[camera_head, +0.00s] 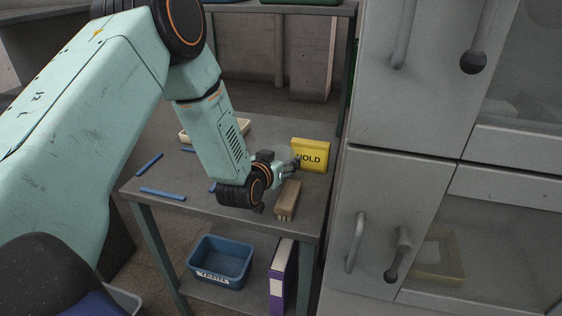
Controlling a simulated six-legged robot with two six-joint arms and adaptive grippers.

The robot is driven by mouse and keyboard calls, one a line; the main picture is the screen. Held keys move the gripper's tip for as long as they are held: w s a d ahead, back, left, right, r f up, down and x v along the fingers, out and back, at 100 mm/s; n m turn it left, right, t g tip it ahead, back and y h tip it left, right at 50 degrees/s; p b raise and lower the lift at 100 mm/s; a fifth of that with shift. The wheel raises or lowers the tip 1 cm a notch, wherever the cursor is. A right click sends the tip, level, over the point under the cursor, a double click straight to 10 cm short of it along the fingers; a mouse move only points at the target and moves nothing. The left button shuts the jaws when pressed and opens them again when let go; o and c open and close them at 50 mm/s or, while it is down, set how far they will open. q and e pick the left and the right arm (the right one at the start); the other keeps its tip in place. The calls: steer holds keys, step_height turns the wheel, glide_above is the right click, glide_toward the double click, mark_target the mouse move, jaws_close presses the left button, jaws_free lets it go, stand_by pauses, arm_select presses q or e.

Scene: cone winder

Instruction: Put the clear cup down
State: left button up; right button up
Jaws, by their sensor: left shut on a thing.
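My left arm comes in from the left and reaches down over the grey table (262,128). My left gripper (295,163) is small in the view, low over the right part of the table, in front of the left edge of a yellow HOLD sign (315,158). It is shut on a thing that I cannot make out. I cannot tell if the fingers touch the sign. My right gripper is not in view.
A wooden brush (287,201) lies just in front of the gripper. A blue bin (221,260) and purple binder (279,277) stand below. Grey cabinets (385,185) close off the right side.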

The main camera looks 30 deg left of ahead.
arm_select(q)
steer(key=shift+w+a+f, duration=0.1)
steer(key=shift+w+f, duration=0.4)
steer(key=o, duration=1.2)
steer(key=shift+s+r, duration=0.3)
steer(key=shift+s, duration=0.05)
steer(key=shift+o, duration=0.2)
steer(key=shift+w+f, duration=0.25)
steer(key=shift+w, duration=0.05)
steer(key=p+v, duration=0.2)
steer(key=v, duration=1)
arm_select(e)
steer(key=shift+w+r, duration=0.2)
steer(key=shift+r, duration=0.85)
arm_select(q)
steer(key=shift+s+r, duration=0.1)
steer(key=shift+s, duration=0.1)
